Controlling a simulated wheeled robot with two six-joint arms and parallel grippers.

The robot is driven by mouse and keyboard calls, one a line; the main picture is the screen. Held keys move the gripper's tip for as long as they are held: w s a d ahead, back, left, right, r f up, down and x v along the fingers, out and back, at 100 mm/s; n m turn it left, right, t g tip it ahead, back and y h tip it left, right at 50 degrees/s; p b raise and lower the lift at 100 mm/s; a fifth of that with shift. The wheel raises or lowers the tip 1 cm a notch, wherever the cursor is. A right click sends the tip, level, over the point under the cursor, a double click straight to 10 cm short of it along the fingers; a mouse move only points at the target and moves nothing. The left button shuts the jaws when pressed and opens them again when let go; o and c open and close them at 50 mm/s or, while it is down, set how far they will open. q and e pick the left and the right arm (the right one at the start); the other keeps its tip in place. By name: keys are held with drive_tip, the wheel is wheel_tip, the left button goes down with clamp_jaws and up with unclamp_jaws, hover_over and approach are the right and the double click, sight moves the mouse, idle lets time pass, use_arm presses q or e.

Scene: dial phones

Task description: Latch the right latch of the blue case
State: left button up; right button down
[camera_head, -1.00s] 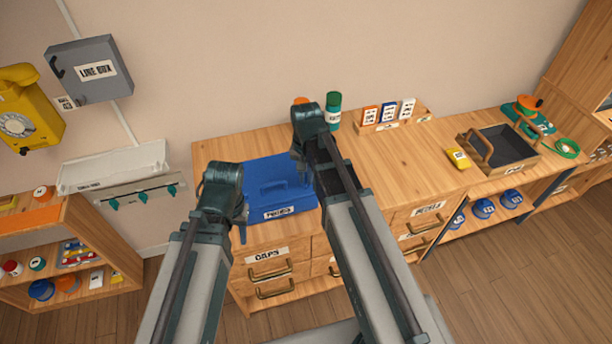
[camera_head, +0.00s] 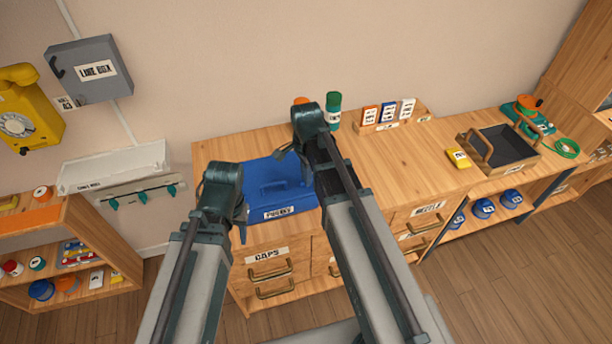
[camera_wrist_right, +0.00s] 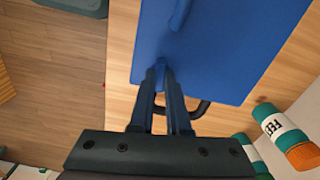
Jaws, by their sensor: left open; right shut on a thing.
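The blue case (camera_head: 262,172) stands on the wooden cabinet with its lid down, a handle on top and a white label (camera_head: 278,212) on its front. Its blue lid fills the top of the right wrist view (camera_wrist_right: 215,50). My right gripper (camera_wrist_right: 164,72) is shut at the case's edge, on a small blue piece that appears to be the right latch (camera_wrist_right: 160,64); the fingers mostly hide it. In the head view, my right arm covers the case's right side. My left gripper (camera_head: 241,222) is open near the case's front left corner.
A green bottle (camera_head: 334,112) and a card rack (camera_head: 388,120) stand behind on the cabinet top (camera_head: 420,165). A dark tray (camera_head: 498,150) and a yellow block (camera_head: 457,158) are to the right. Drawers with handles (camera_head: 270,273) lie below the case.

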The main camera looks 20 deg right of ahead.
drive_tip(key=shift+m, duration=0.8)
drive_tip(key=c, duration=0.9)
unclamp_jaws()
drive_tip(key=shift+r, duration=0.1)
wheel_tip(320, 180, up, 14)
drive_tip(key=p, duration=1.4)
drive_tip(key=shift+f, duration=0.2)
